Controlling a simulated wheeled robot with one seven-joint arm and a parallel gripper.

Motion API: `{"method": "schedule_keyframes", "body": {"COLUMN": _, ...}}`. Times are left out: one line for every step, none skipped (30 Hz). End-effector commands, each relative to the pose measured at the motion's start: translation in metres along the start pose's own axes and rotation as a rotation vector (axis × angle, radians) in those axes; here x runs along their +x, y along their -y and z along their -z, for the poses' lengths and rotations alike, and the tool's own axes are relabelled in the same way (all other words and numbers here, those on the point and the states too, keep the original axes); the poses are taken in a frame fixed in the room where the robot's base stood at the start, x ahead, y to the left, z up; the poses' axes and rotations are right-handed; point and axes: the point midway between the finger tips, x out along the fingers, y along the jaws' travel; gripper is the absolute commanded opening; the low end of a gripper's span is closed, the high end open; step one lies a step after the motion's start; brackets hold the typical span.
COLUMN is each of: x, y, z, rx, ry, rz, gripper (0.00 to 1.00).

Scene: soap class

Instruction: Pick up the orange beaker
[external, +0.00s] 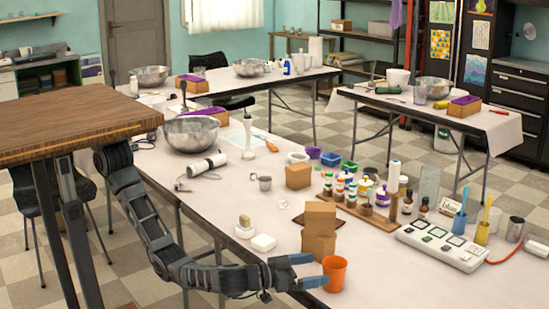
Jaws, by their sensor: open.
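The orange beaker (335,273) stands upright on the white-covered table (215,212), near its front edge. My gripper (312,271) is open at the left of the beaker, with its blue fingers pointing right. One finger is on the far side and the other on the near side. The near fingertip reaches the beaker's left side in the picture; I cannot tell whether it touches. My dark arm comes in low from the left, along the table's front edge.
Stacked brown boxes (318,232) stand just behind the beaker. A white soap dish (263,242) lies behind my wrist. A white panel device (440,243) is to the right, with bottles on a wooden rack (365,210) behind. The table between beaker and device is clear.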

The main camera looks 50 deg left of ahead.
Motion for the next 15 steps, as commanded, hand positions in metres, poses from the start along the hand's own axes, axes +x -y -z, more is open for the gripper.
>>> {"method": "schedule_keyframes", "body": {"x": 0.006, "y": 0.001, "z": 0.000, "rx": -0.001, "ry": -0.001, "rz": 0.001, "gripper": 1.00}}
{"method": "schedule_keyframes", "body": {"x": 0.009, "y": 0.000, "z": 0.000, "rx": 0.000, "ry": -0.001, "rz": 0.000, "gripper": 1.00}}
{"method": "schedule_keyframes", "body": {"x": 0.013, "y": 0.000, "z": 0.000, "rx": 0.001, "ry": -0.001, "rz": 0.000, "gripper": 1.00}}
{"method": "schedule_keyframes", "body": {"x": 0.016, "y": 0.000, "z": 0.000, "rx": 0.001, "ry": 0.000, "rz": 0.000, "gripper": 1.00}}
{"method": "schedule_keyframes", "body": {"x": 0.019, "y": 0.001, "z": 0.000, "rx": 0.001, "ry": 0.000, "rz": 0.000, "gripper": 1.00}}
{"method": "schedule_keyframes", "body": {"x": 0.023, "y": 0.001, "z": 0.000, "rx": 0.001, "ry": 0.000, "rz": -0.001, "gripper": 1.00}}
{"method": "schedule_keyframes", "body": {"x": 0.026, "y": 0.002, "z": -0.001, "rx": 0.002, "ry": 0.000, "rz": -0.001, "gripper": 1.00}}
{"method": "schedule_keyframes", "body": {"x": 0.029, "y": 0.002, "z": -0.001, "rx": 0.002, "ry": 0.000, "rz": -0.001, "gripper": 1.00}}
{"method": "schedule_keyframes", "body": {"x": 0.034, "y": 0.004, "z": -0.001, "rx": 0.002, "ry": 0.000, "rz": 0.000, "gripper": 1.00}}
{"method": "schedule_keyframes", "body": {"x": 0.039, "y": 0.004, "z": -0.001, "rx": 0.002, "ry": 0.000, "rz": 0.000, "gripper": 1.00}}
{"method": "schedule_keyframes", "body": {"x": 0.044, "y": 0.005, "z": 0.000, "rx": 0.001, "ry": 0.000, "rz": 0.000, "gripper": 1.00}}
{"method": "schedule_keyframes", "body": {"x": 0.050, "y": 0.007, "z": 0.000, "rx": 0.001, "ry": 0.000, "rz": 0.000, "gripper": 1.00}}
{"method": "schedule_keyframes", "body": {"x": 0.054, "y": 0.008, "z": 0.000, "rx": 0.002, "ry": 0.000, "rz": 0.000, "gripper": 1.00}}
{"method": "schedule_keyframes", "body": {"x": 0.058, "y": 0.007, "z": 0.001, "rx": 0.003, "ry": 0.000, "rz": -0.001, "gripper": 1.00}}
{"method": "schedule_keyframes", "body": {"x": 0.062, "y": 0.007, "z": 0.001, "rx": 0.003, "ry": -0.001, "rz": -0.001, "gripper": 1.00}}
